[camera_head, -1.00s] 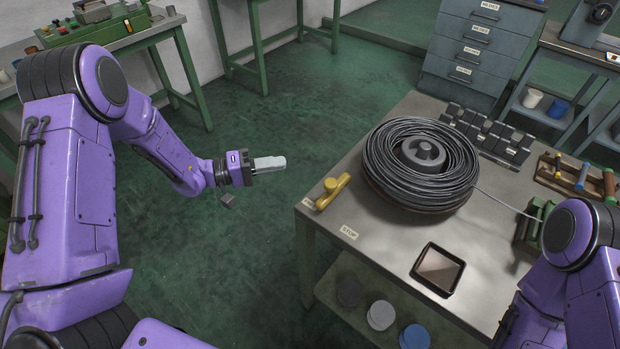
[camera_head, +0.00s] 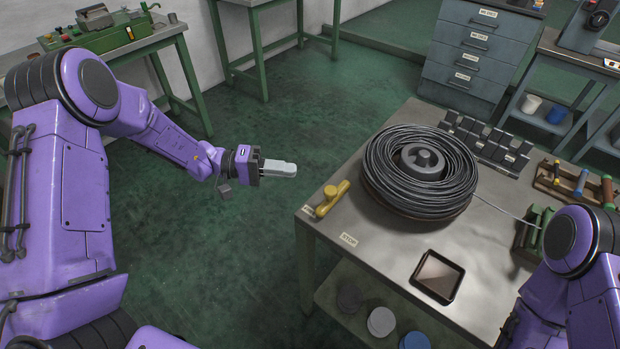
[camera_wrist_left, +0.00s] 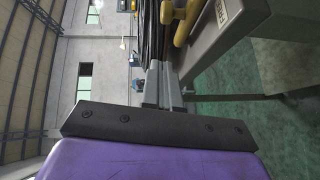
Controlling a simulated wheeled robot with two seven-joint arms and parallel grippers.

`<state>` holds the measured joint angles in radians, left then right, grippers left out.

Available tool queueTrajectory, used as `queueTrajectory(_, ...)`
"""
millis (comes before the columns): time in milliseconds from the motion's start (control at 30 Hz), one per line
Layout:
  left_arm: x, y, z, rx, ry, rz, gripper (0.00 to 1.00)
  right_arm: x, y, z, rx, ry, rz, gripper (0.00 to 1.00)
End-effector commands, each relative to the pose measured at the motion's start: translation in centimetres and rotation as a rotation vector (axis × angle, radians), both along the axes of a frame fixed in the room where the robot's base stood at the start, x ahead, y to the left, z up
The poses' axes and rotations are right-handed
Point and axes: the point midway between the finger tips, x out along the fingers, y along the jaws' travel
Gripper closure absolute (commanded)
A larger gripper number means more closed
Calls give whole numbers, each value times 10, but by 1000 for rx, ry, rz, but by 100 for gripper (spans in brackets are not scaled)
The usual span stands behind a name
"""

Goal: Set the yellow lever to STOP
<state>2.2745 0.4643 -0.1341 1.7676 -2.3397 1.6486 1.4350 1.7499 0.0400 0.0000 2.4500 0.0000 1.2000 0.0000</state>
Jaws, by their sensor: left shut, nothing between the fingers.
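The yellow lever (camera_head: 333,198) sits at the left corner of the metal table (camera_head: 380,262), lying at a slant beside a small label that is partly hidden by it. A STOP label (camera_head: 349,240) is on the table's front edge, to the lower right of the lever. My left gripper (camera_head: 292,169) is shut and empty, in the air left of the lever and apart from it. In the left wrist view the shut fingers (camera_wrist_left: 163,88) point toward the table edge, with the yellow lever (camera_wrist_left: 184,20) beyond them. My right gripper is out of view; only part of that arm shows.
A large coil of grey wire (camera_head: 420,165) stands on the table behind the lever. A dark tray (camera_head: 437,277) lies near the front, and a row of dark blocks (camera_head: 487,143) is at the back. Open green floor (camera_head: 215,255) lies left of the table.

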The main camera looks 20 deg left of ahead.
Motion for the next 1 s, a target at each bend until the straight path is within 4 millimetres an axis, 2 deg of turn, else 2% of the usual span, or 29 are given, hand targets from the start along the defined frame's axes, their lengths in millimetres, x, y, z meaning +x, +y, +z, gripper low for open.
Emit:
queueTrajectory(167, 10, -37, -2, -1, 3, -2, 100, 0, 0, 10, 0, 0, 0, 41)
queueTrajectory(400, -6, -65, -7, -2, 3, 0, 100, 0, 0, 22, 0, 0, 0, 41)
queueTrajectory(800, -9, -67, -10, 0, 0, 1, 100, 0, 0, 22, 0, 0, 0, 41)
queueTrajectory(1000, -8, -79, -10, -1, 1, 7, 100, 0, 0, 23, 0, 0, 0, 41)
